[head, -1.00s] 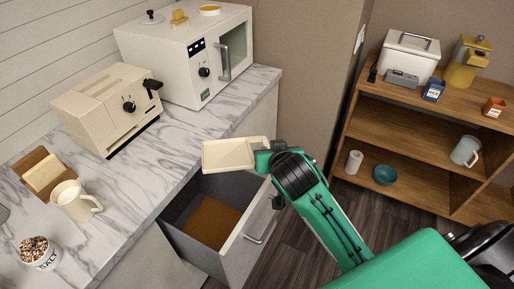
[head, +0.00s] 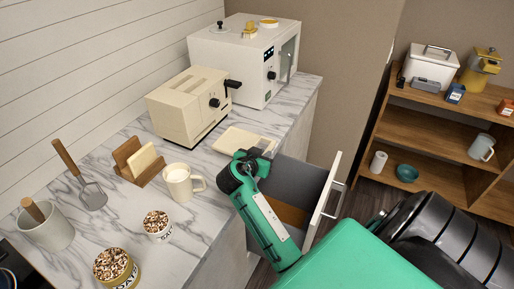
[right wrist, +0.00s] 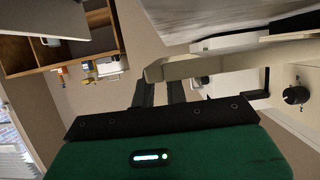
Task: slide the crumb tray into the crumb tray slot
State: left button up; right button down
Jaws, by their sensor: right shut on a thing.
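The crumb tray (head: 243,141) is a flat, cream, shallow tray. My right gripper (head: 263,150) is shut on its near right end and holds it out level beside the toaster, low over the counter. The cream toaster (head: 187,105) stands on the counter, just left of the tray, with a black knob and lever on the end facing the tray. The crumb tray slot cannot be made out. In the right wrist view, the tray's edge (right wrist: 190,67) shows beyond the dark fingers (right wrist: 160,93). My left gripper is not in view.
An open drawer (head: 327,200) juts from the counter under my right arm. A white oven (head: 240,60) stands behind the toaster.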

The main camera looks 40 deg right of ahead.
aim_at(254, 144)
jog(key=shift+w+a+b, duration=0.25)
jog(key=shift+w+b, duration=0.15)
jog(key=shift+w, duration=0.1)
jog(key=shift+w+a+f+b, duration=0.1)
jog(key=shift+w+a+b, duration=0.15)
jog(key=shift+w, duration=0.35)
jog(key=shift+w+a+b, duration=0.15)
jog(key=shift+w+b, duration=0.1)
jog(key=shift+w, duration=0.35)
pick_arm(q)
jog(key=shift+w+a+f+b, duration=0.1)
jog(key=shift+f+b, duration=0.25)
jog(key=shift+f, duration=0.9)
pick_arm(e)
jog(key=shift+w+a, duration=0.25)
jog(key=shift+w, duration=0.25)
jog(key=shift+w+a, duration=0.2)
jog(key=shift+w, duration=0.3)
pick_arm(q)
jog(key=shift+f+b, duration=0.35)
pick_arm(e)
jog(key=shift+w, duration=0.1)
